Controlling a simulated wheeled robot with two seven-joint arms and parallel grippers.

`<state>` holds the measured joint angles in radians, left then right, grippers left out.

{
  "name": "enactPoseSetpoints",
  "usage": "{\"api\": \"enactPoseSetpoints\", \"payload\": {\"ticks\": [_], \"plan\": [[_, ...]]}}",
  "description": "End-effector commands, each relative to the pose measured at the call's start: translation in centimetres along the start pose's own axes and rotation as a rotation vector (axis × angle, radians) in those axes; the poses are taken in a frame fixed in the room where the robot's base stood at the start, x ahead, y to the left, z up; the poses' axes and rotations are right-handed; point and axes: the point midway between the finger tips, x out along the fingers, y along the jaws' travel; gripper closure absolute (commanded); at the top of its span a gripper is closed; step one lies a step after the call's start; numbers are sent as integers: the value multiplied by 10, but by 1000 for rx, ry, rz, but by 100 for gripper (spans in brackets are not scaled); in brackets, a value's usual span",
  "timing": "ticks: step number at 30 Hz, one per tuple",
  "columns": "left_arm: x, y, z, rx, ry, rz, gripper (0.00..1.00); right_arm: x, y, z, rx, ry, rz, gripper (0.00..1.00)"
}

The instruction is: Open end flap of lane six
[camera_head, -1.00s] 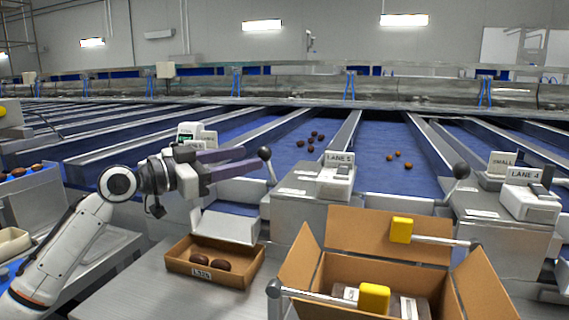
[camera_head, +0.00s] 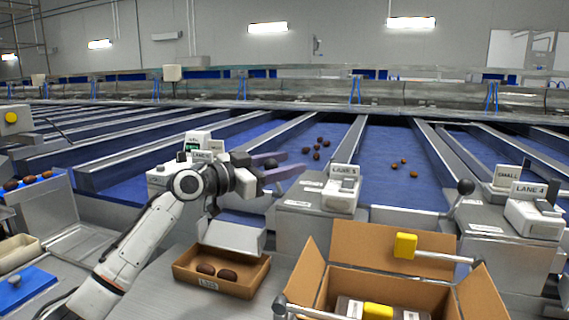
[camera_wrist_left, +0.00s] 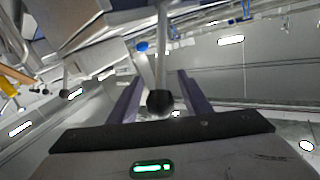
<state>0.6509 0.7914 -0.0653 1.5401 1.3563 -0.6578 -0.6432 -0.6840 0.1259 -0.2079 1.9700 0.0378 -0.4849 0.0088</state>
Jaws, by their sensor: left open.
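A lever with a black ball knob (camera_head: 271,163) stands between the box of the lane 6 sign (camera_head: 201,155) and the box of the lane 5 sign (camera_head: 343,171). My left gripper (camera_head: 290,172) is open, its purple fingers reaching right at the knob's height. In the left wrist view the knob (camera_wrist_left: 160,102) appears between the two spread fingers on its rod; contact cannot be told. A grey end plate (camera_head: 242,200) shows below the lever, partly hidden by my left arm.
A small carton (camera_head: 252,283) with two dates stands under a white chute (camera_head: 232,237). Another black-knobbed lever (camera_head: 465,188) stands further right. Dates (camera_head: 317,149) lie on the blue lane.

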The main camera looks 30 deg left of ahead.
Motion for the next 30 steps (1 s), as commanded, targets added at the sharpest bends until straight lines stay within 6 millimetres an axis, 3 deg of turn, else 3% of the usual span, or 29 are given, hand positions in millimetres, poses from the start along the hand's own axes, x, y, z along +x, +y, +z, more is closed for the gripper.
{"api": "enactPoseSetpoints", "payload": {"ticks": [3,9,11,23,30], "plan": [[0,0,0,0,0,0,59,0,0,0,0,0,1,58],[0,0,0,-1,0,0,93,0,1,0,-2,-1,1,58],[0,0,0,-1,0,0,100,0,1,0,-2,-1,1,58],[2,-5,-6,-28,-41,6,100,-8,0,-7,-1,-1,1,58],[3,-21,-7,-83,-118,5,100,-23,4,-14,9,-8,9,58]]}}
